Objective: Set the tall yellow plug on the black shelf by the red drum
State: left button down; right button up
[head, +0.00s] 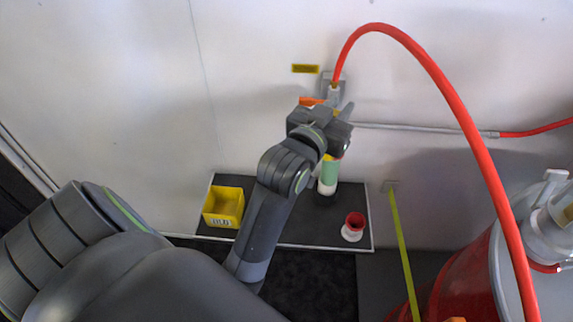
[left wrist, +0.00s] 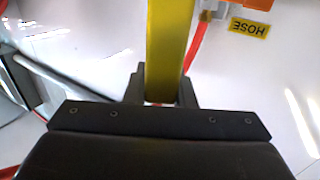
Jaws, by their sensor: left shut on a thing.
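My left gripper (head: 338,114) is in front of the white wall, above the black shelf (head: 280,228), beside the pipe end of the red hose. In the left wrist view, its fingers (left wrist: 161,92) are shut on the tall yellow plug (left wrist: 168,40), which runs out of the top of the picture. In the head view a small yellow part shows just under the gripper, above a green and white cylinder (head: 328,173). I cannot tell whether the two touch. The red drum (head: 462,270) stands at the lower right. My right gripper is not in view.
A yellow bin (head: 223,207) stands at the shelf's left end, and a red and white cup-like piece (head: 353,226) at its right. The red hose (head: 440,82) arches down over the drum. A yellow label (head: 305,69) is on the wall.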

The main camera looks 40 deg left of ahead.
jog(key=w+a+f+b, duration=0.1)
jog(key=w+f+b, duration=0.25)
jog(key=b, duration=0.65)
pick_arm(q)
jog(key=a+f+b, duration=0.2)
jog(key=f+b, duration=0.2)
jog(key=f, duration=0.8)
jog(key=a+f+y+b, duration=0.1)
jog(key=a+f+b, duration=0.2)
jog(key=f, duration=0.9)
jog(key=a+f+n+b, duration=0.1)
jog(key=a+f+b, duration=0.2)
jog(key=f, duration=0.9)
jog(key=b, duration=0.3)
jog(key=shift+w+y+b, duration=0.3)
jog(key=shift+b, duration=0.05)
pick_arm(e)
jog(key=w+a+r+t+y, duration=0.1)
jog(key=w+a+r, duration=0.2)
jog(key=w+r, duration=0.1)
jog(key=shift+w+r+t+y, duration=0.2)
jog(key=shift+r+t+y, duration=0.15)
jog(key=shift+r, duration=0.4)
pick_arm(q)
jog(key=shift+d, duration=0.1)
jog(key=shift+f, duration=0.15)
jog(key=c, duration=1.3)
grip_release()
jog(key=shift+o, duration=0.5)
